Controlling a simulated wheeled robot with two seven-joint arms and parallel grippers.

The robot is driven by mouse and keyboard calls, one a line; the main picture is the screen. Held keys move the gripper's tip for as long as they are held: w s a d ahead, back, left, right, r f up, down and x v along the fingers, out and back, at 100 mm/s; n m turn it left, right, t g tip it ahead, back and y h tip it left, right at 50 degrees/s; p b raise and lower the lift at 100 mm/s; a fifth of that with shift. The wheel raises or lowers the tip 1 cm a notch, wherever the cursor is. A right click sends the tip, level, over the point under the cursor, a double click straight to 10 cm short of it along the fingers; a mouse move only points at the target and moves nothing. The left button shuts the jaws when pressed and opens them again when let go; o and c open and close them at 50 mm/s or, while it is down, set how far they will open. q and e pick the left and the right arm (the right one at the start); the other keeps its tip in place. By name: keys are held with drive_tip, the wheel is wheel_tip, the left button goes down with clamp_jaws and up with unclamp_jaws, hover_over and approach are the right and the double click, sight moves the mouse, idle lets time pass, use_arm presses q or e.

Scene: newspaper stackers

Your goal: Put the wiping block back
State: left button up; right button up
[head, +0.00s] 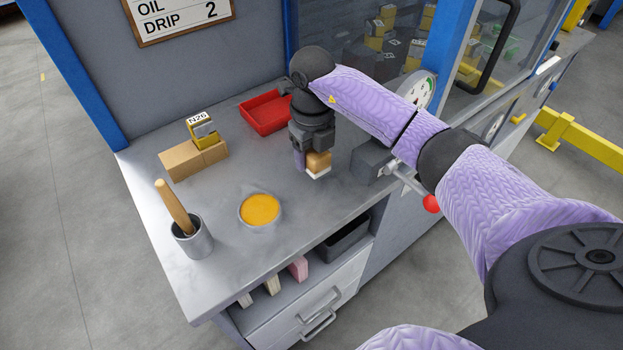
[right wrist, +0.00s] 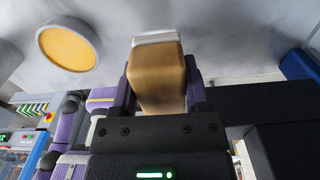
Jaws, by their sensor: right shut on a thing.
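The wiping block (head: 318,163) is a tan block with a white bottom layer. My right gripper (head: 310,160) is shut on it and holds it upright over the grey worktop, pointing down. I cannot tell whether its white underside touches the surface. In the right wrist view the block (right wrist: 158,80) sits between the two purple fingers (right wrist: 158,88), its white layer at the far end. My left gripper is in neither view.
A round dish with yellow-orange filling (head: 260,209) is left of the block. A metal cup (head: 192,240) holds a wooden handle. A red-knobbed lever (head: 431,203) is right.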

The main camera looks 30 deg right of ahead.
sight(312, 184)
wheel_tip(312, 184, down, 6)
drive_tip(key=shift+r+b, duration=0.15)
drive_tip(key=shift+b, duration=0.45)
drive_tip(key=shift+r, duration=0.1)
drive_tip(key=o, duration=1.1)
drive_tip(key=shift+o, duration=0.2)
wheel_tip(312, 184, up, 12)
drive_tip(key=p, duration=0.3)
drive_tip(key=shift+f, duration=0.2)
drive_tip(key=shift+r, duration=0.25)
